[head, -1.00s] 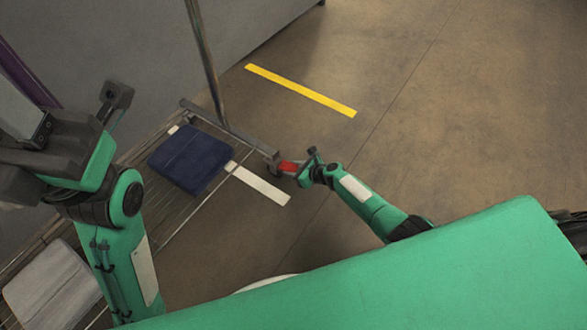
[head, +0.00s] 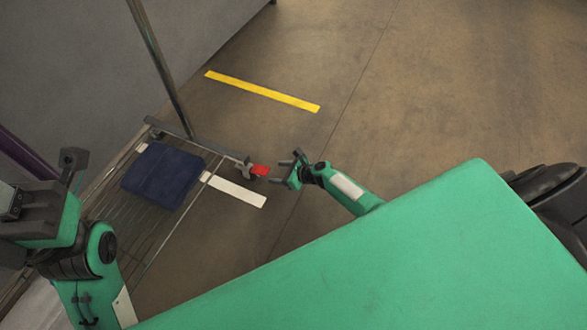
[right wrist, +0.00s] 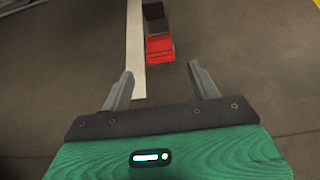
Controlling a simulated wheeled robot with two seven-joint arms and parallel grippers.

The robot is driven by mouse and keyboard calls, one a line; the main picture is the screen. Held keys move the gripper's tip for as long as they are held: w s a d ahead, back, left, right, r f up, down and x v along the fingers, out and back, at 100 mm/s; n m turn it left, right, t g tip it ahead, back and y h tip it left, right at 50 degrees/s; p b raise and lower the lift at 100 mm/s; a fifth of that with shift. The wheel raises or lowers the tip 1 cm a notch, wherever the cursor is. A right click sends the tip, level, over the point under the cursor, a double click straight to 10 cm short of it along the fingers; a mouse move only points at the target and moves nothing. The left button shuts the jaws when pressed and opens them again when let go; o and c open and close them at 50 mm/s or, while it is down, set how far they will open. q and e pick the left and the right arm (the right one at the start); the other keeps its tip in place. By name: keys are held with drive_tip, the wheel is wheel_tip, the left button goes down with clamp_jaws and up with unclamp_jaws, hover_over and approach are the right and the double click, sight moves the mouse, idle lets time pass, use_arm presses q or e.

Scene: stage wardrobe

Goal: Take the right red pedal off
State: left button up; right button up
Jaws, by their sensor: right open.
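The red pedal (head: 260,170) sits on the caster at the right front corner of the wire rack (head: 150,232), low by the floor. In the right wrist view the red pedal (right wrist: 160,48) lies just beyond the fingertips, centred between them, with a dark caster part behind it. My right gripper (head: 281,171) is open and empty, just right of the pedal with a small gap; its spread fingers also show in the right wrist view (right wrist: 160,70). My left gripper (head: 45,190) is raised at the left edge, away from the pedal; its jaw opening is unclear.
A folded navy cloth (head: 162,176) lies on the rack beside a grey upright post (head: 160,65). A white strip (head: 236,192) and a yellow strip (head: 262,91) mark the floor. The floor right of the pedal is open. A grey wall stands behind.

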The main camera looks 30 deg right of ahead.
drive_tip(key=p+v, duration=0.2)
drive_tip(key=v, duration=0.4)
drive_tip(key=shift+s+p, duration=0.3)
drive_tip(key=shift+p, duration=0.1)
drive_tip(key=shift+d+r, duration=0.15)
drive_tip(key=shift+d, duration=0.05)
